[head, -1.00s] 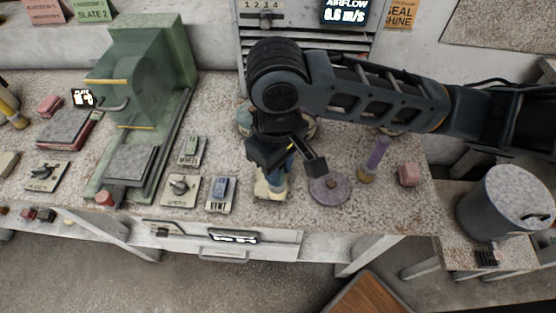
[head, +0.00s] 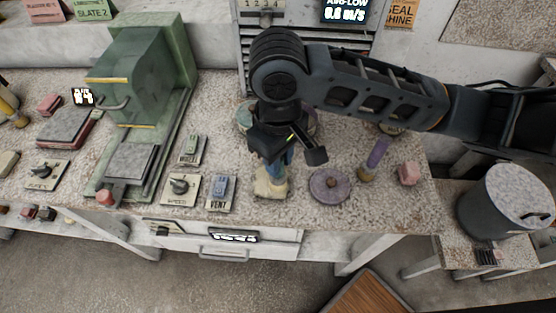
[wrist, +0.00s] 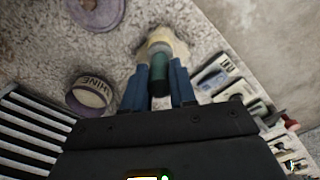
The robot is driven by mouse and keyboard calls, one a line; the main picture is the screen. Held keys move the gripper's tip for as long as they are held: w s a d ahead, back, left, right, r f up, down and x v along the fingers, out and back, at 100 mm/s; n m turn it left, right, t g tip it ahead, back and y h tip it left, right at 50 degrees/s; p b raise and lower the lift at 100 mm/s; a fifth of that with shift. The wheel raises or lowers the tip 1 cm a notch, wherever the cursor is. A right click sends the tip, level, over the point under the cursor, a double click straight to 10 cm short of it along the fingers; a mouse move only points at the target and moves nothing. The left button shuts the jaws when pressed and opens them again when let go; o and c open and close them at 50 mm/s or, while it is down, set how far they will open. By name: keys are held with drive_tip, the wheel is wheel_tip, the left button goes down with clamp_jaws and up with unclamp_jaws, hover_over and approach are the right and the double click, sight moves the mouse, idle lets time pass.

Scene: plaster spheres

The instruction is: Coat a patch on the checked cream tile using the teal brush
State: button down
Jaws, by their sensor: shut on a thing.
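My gripper (head: 288,158) is shut on the teal brush, whose teal handle (wrist: 159,74) shows between the blue fingers in the wrist view. The brush points away from the wrist, with a pale lower part beyond the handle. In the head view the gripper hides most of the brush. A cream tile (head: 271,188) lies near the bench's front edge, directly under the gripper; it also shows in the wrist view (wrist: 153,41), beyond the brush end. I cannot tell whether the bristles touch it. No check pattern or coated patch can be made out.
A purple disc (head: 330,187) lies right of the tile, with a purple-handled tool (head: 376,156) and pink block (head: 408,173) beyond. A bowl marked SHINE (wrist: 90,95) is nearby. Switch panels, including VENT (head: 222,192), and a green machine (head: 140,80) stand left.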

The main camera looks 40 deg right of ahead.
drive_tip(key=shift+w+d, duration=0.5)
drive_tip(key=shift+f, duration=0.1)
drive_tip(key=shift+s+a, duration=0.1)
drive_tip(key=shift+s+a, duration=1.2)
drive_tip(key=shift+w+d, duration=0.1)
drive_tip(key=shift+w+d, duration=1.2)
drive_tip(key=shift+s+a+r, duration=0.65)
drive_tip(key=shift+r, duration=0.1)
